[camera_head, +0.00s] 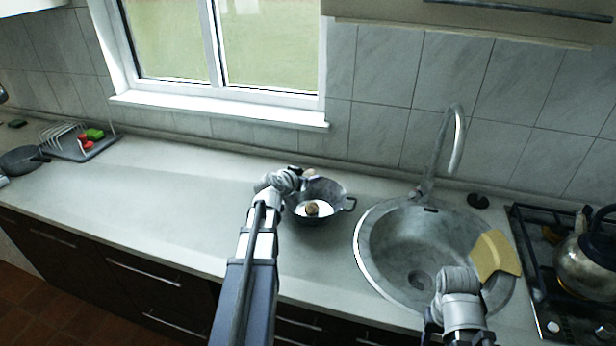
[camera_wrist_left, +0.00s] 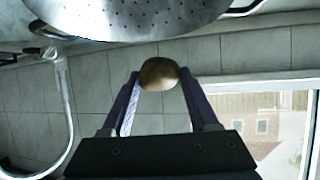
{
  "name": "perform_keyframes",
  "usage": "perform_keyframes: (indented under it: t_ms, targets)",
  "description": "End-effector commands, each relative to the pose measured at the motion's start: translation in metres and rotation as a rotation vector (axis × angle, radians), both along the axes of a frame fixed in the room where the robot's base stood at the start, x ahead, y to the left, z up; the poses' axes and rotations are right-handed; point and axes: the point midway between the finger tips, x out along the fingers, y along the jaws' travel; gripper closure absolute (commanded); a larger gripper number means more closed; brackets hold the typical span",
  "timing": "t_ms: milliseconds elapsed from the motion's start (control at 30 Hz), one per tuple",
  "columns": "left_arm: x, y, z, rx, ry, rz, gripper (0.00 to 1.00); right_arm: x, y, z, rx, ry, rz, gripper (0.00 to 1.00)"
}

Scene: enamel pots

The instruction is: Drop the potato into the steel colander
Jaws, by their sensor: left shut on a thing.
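My left gripper (camera_head: 306,176) is shut on a brown potato (camera_wrist_left: 159,74), which shows between the two fingertips in the left wrist view. In the head view the held potato (camera_head: 310,173) is a small tan spot near the colander's back rim. The steel colander (camera_head: 335,205) stands on the counter left of the sink, and its perforated wall fills the top of the left wrist view (camera_wrist_left: 130,15). A small brown lump (camera_head: 312,208) shows inside the colander. My right arm is at the lower right, and its jaws cannot be made out.
A round steel sink (camera_head: 385,260) with a tall tap (camera_head: 455,135) is right of the colander. A kettle (camera_head: 588,250) stands on the hob. A dish rack (camera_head: 80,145) is far left. The counter between is clear.

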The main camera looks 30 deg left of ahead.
Motion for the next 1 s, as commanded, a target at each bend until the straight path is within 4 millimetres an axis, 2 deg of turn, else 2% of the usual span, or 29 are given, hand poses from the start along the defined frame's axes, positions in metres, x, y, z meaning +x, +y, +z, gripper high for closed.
perform_keyframes:
  t_ms: [500,867,900,1000]
  targets:
    - [0.0,0.0,-0.054,0.0,0.0,0.0,0.96,0.0,0.0,-0.054,0.0,0.0,0.0,0.5]
    - [0.0,0.0,-0.057,0.0,0.0,0.0,0.96,0.0,0.0,-0.057,0.0,0.0,0.0,0.5]
    - [0.0,0.0,-0.057,0.0,0.0,0.0,0.37,0.0,0.0,-0.057,0.0,0.0,0.0,0.5]
    - [0.0,0.0,-0.057,0.0,0.0,0.0,0.26,0.0,0.0,-0.057,0.0,0.0,0.0,0.5]
